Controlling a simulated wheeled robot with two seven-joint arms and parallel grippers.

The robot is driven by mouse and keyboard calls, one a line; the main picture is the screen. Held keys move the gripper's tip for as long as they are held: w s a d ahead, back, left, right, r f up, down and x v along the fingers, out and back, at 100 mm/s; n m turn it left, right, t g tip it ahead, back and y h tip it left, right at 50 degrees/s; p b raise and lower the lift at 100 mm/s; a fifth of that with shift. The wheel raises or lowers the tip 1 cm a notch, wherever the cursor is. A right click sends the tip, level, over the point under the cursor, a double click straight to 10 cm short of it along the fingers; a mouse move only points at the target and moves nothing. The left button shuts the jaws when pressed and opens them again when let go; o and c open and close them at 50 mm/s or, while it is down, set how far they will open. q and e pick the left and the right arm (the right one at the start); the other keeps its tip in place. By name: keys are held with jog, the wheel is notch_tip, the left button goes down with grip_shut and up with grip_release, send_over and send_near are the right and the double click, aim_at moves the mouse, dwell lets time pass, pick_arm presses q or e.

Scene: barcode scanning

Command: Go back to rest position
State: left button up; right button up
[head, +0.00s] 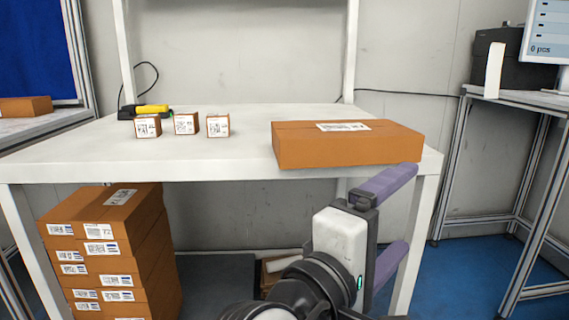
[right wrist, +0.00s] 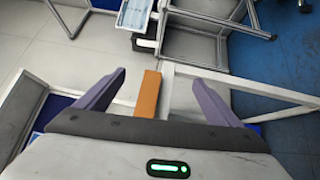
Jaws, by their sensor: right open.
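My right gripper (head: 385,222) is in front of the table's right front edge, just below the large box, with its two purple fingers apart and nothing between them. It also shows open and empty in the right wrist view (right wrist: 157,97). My left gripper is not in the head view. The large brown box (head: 345,149) with a white label lies on the right part of the white table (head: 220,157). Three small labelled boxes (head: 184,124) stand in a row on the left part. A yellow and black scanner (head: 146,110) lies behind them.
Several brown boxes (head: 110,255) are stacked under the table at the left. A desk (head: 520,98) with a black printer (head: 497,60) and a monitor (head: 548,32) stands at the right. The table's middle is clear, and blue floor is free to the right.

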jog(key=d+g+h, duration=0.3)
jog(key=d+h, duration=0.6)
jog(key=d, duration=1.2)
jog(key=w+a+f+n+t+y, duration=0.1)
jog(key=a+f+n+y, duration=0.15)
jog(key=f+y, duration=0.9)
jog(key=w+a+f+n+t+y, duration=0.15)
jog(key=f+n+y, duration=0.25)
jog(key=f, duration=1.4)
jog(key=s+a+f+m+g+y, duration=0.2)
jog(key=s+a+f+m+y, duration=0.25)
jog(key=s+f, duration=0.45)
jog(key=s+a+f+m+g+y, duration=0.3)
jog(key=s+a+f+m+y, duration=0.15)
jog(key=s+f, duration=0.5)
jog(key=a+r+m+t+y, duration=0.15)
jog(key=a+r+m, duration=0.3)
jog(key=a, duration=0.55)
pick_arm(q)
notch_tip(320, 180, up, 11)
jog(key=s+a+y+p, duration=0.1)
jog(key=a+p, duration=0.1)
jog(key=p, duration=1.6)
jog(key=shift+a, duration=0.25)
pick_arm(e)
jog(key=s+d+r+h, duration=0.1)
jog(key=d+r, duration=0.2)
jog(key=r, duration=0.7)
jog(key=shift+r, duration=0.2)
